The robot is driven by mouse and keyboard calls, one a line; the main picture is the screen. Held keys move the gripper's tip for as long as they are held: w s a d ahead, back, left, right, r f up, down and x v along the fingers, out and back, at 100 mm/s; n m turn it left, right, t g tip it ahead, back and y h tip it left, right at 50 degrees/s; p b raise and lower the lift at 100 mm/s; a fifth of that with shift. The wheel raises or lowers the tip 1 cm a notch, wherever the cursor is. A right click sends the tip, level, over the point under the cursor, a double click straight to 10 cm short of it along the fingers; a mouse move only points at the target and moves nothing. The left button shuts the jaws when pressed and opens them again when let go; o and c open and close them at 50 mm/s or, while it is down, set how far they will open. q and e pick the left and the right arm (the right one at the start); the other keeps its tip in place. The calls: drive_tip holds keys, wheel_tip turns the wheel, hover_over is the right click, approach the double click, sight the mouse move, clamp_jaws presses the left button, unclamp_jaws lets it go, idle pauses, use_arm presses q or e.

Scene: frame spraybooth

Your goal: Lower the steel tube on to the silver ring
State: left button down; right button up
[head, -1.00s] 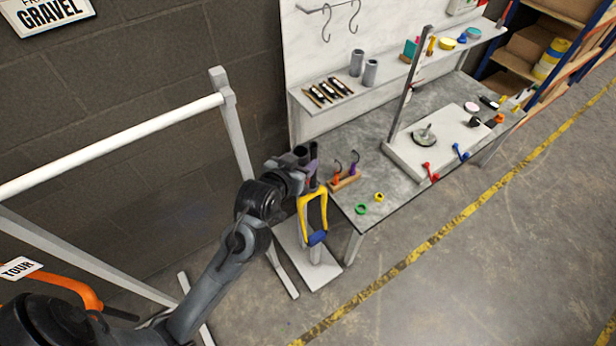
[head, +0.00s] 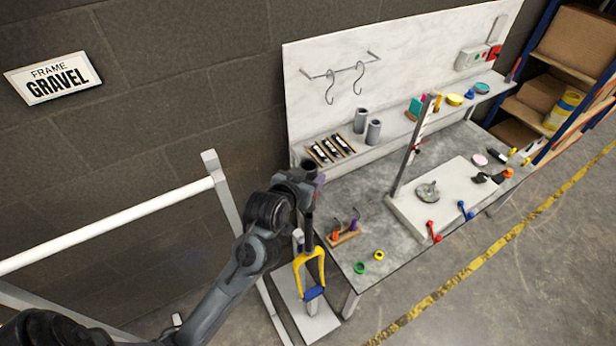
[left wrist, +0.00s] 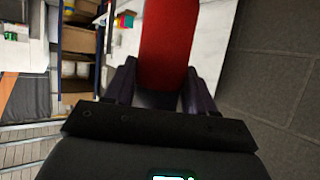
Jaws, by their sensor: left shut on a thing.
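My left gripper (head: 311,184) is shut on a tube-like part, whose dark upper end (head: 309,166) shows in the head view. In the left wrist view, a wide red piece (left wrist: 167,45) stands between the dark fingers of my left gripper (left wrist: 158,92). I cannot tell whether both are the steel tube. A yellow fork (head: 310,268) stands below the gripper, with a dark upright stem (head: 309,222) rising toward it. The held part looks roughly in line with the stem; whether it is around it I cannot tell. I cannot make out the silver ring. My right gripper is out of view.
A grey bench (head: 372,222) stands to the right, with a wooden hook block (head: 344,234), green ring (head: 360,267) and yellow ring (head: 379,255) near its edge. Two grey cylinders (head: 373,132) stand on the shelf. A white rail (head: 110,225) runs at left.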

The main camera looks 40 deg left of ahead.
use_arm(q)
drive_tip(key=shift+r, duration=0.15)
drive_tip(key=shift+p, duration=0.3)
drive_tip(key=shift+f+b, duration=1.2)
drive_tip(key=shift+f, duration=0.9)
drive_tip(key=shift+p, duration=0.4)
drive_tip(key=shift+f, duration=0.25)
